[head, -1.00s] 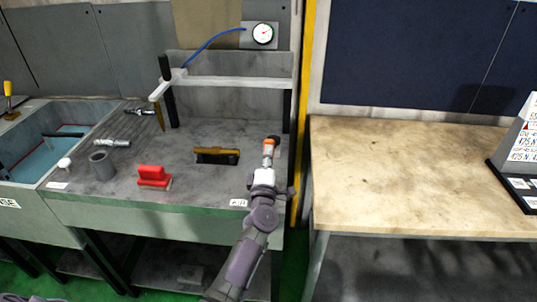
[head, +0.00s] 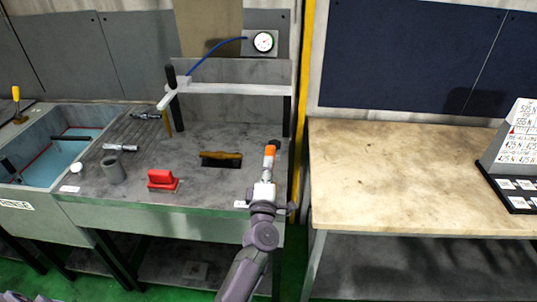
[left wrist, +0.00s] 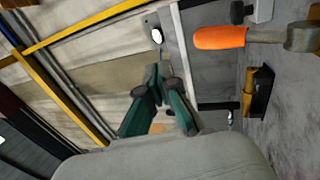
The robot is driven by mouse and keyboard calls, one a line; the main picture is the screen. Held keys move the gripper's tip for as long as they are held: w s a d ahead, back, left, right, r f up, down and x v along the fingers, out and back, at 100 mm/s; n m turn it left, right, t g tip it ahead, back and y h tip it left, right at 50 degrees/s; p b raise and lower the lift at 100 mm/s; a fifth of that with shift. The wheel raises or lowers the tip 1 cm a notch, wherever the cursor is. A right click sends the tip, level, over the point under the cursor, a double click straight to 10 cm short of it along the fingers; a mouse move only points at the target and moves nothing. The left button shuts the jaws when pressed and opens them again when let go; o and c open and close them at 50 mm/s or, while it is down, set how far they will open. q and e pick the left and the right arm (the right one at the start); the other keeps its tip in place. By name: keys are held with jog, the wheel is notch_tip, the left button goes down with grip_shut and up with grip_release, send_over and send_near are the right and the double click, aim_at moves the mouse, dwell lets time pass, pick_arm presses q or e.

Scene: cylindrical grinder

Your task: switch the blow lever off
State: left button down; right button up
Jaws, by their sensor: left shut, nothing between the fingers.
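An orange-handled lever (head: 269,157), which I take for the blow lever, stands at the front right of the grey bench. The left wrist view shows its orange handle (left wrist: 220,37) at the upper right, with a grey end piece. My left gripper (left wrist: 157,78) has its teal fingers together with nothing between them. It is beside the orange handle and apart from it in that view. In the head view my left arm comes up from the bottom and overlaps the lever's lower part. My right gripper is out of view.
A brown-and-black brush (head: 221,159), a red block (head: 162,179) and a grey cup (head: 112,169) are on the bench. A white bar (head: 235,88) crosses behind, below a gauge (head: 264,41). A wooden table (head: 400,165) at right is mostly clear.

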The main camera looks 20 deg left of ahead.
pick_arm(q)
jog(key=s+r+p, duration=0.1)
jog(key=s, duration=0.1)
jog(key=s+d+r+p, duration=0.1)
jog(key=s, duration=0.1)
jog(key=shift+r, duration=0.2)
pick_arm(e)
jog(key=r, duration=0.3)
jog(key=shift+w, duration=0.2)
